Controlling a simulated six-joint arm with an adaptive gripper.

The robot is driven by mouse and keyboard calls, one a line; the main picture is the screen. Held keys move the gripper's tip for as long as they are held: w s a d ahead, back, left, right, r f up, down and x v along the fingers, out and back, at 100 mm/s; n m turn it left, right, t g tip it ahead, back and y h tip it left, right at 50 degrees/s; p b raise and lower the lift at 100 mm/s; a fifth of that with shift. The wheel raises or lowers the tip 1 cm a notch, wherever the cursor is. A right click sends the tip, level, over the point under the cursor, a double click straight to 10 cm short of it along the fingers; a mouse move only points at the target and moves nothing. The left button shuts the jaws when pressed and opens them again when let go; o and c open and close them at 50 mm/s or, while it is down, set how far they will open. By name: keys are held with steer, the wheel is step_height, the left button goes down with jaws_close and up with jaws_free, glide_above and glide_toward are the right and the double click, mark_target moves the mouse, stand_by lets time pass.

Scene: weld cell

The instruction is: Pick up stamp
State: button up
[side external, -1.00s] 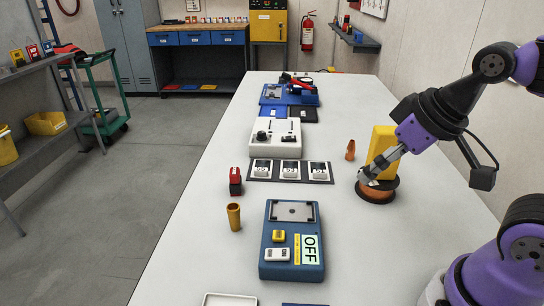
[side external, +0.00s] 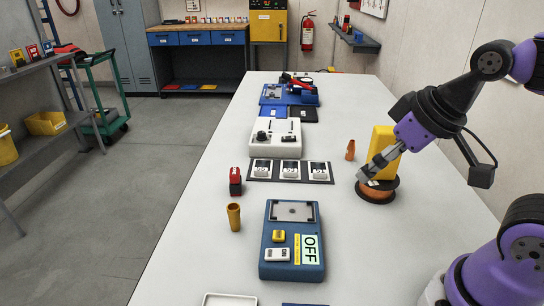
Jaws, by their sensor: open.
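A small red block with a black lower part (side external: 235,182), which looks like the stamp, stands upright on the white table, left of the row of white numbered blocks. My gripper (side external: 366,176) is well to the right of it, open, pointing down and left. I see nothing held between the fingers.
A yellow block (side external: 380,145) stands behind the spool, and a small orange cone-like piece (side external: 350,150) is left of it. A blue OFF box (side external: 292,262) and a white device (side external: 275,137) occupy the middle.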

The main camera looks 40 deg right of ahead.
steer(key=w+a+r+n, duration=0.1)
steer(key=w+r+n, duration=0.15)
steer(key=w, duration=0.45)
steer(key=n+g+y, duration=0.1)
steer(key=n+y, duration=0.1)
steer(key=n, duration=0.5)
glide_toward(236, 172)
steer(key=shift+n+g+y, duration=0.3)
steer(key=shift+n, duration=0.25)
steer(key=x, duration=0.6)
steer(key=shift+w+d+f, duration=0.3)
steer(key=shift+w, duration=0.2)
steer(key=x, duration=0.6)
steer(key=shift+s+a+f, duration=0.1)
steer(key=shift+a, duration=0.1)
steer(key=c, duration=1.3)
